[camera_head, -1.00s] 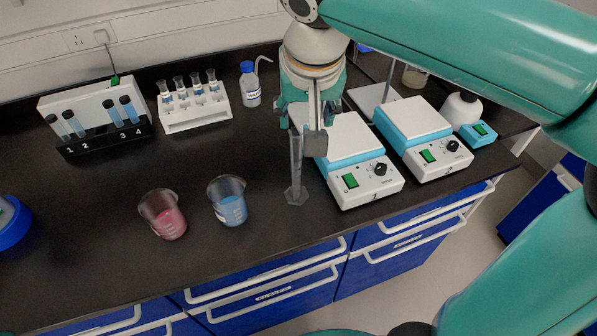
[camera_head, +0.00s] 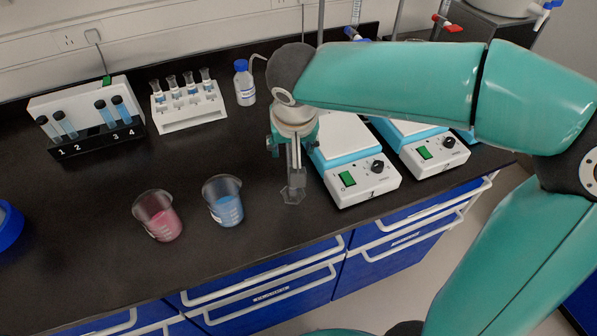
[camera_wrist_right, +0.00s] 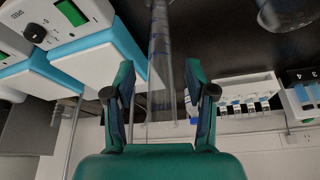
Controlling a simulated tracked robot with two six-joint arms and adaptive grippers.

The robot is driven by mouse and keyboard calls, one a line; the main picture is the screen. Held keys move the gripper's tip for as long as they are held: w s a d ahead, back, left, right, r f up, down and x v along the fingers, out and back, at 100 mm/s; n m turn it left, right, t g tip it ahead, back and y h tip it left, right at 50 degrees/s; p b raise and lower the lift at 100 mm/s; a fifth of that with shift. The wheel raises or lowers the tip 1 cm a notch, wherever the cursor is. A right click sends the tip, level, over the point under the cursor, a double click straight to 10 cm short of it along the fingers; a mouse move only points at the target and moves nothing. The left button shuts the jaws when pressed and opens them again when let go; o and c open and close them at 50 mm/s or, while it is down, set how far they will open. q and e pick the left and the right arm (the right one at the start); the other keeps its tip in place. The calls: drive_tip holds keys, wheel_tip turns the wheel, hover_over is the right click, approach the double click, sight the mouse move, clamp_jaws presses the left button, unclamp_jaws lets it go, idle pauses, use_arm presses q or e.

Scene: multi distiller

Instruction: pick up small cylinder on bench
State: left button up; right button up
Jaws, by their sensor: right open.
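The small cylinder is a clear graduated cylinder (camera_head: 294,192) with a hexagonal foot, standing on the bench left of the nearer hotplate. My right gripper (camera_head: 292,155) is above its foot, and the gripper hides the upper part. In the right wrist view, the clear, marked cylinder (camera_wrist_right: 160,45) runs between the two spread fingers of my right gripper (camera_wrist_right: 158,75). The fingers stand apart from it on both sides. My left gripper is not in view.
The nearer hotplate (camera_head: 362,180) stands close right of the cylinder. Left of it are a blue-liquid beaker (camera_head: 225,205) and a pink-liquid beaker (camera_head: 158,218). A white tube rack (camera_head: 190,108) and a bottle (camera_head: 244,86) stand behind. The bench front edge is near.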

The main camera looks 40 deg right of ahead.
drive_tip(key=shift+f, duration=0.1)
clamp_jaws()
idle(0.6)
